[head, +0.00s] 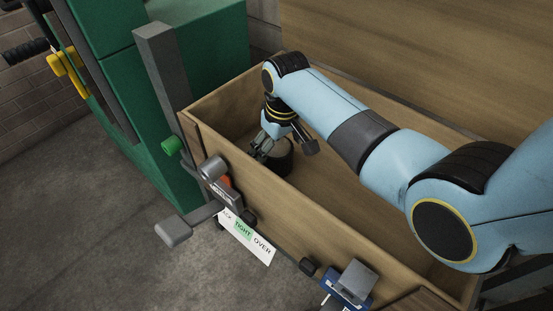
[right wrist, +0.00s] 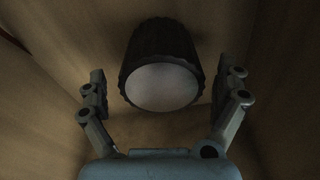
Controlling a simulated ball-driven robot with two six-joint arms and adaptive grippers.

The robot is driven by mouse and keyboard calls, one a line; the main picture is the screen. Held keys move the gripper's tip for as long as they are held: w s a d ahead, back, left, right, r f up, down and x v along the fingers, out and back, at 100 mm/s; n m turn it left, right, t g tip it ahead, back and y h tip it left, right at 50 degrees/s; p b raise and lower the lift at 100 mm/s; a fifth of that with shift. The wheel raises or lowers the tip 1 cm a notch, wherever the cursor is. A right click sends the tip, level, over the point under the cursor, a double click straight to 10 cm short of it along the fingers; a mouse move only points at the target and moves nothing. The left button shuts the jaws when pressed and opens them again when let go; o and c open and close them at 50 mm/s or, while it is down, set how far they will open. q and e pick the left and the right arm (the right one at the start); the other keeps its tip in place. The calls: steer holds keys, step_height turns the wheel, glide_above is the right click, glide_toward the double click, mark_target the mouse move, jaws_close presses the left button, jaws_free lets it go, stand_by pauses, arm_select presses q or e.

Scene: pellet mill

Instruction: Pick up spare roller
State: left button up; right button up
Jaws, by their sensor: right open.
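The spare roller is a short dark cylinder (head: 277,160) standing or lying inside a wooden bin (head: 330,195), near the bin's left end. In the right wrist view the roller (right wrist: 162,62) shows a ribbed black side and a pale, smooth round end face. My right gripper (head: 262,151) reaches down into the bin at the roller. In the right wrist view its two open fingers (right wrist: 167,88) are spread on either side of the roller, with a gap visible on each side. My left gripper is not seen.
A green machine (head: 190,90) stands left of the bin. A blue and grey clamp-like part (head: 350,286) is at the front right. The bin's middle floor looks clear.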

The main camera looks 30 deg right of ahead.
steer(key=f, duration=0.1)
steer(key=f+b, duration=0.1)
steer(key=f, duration=0.1)
steer(key=shift+w+a+f, duration=0.1)
steer(key=shift+w, duration=0.1)
steer(key=c, duration=1.6)
steer(key=shift+r, duration=0.2)
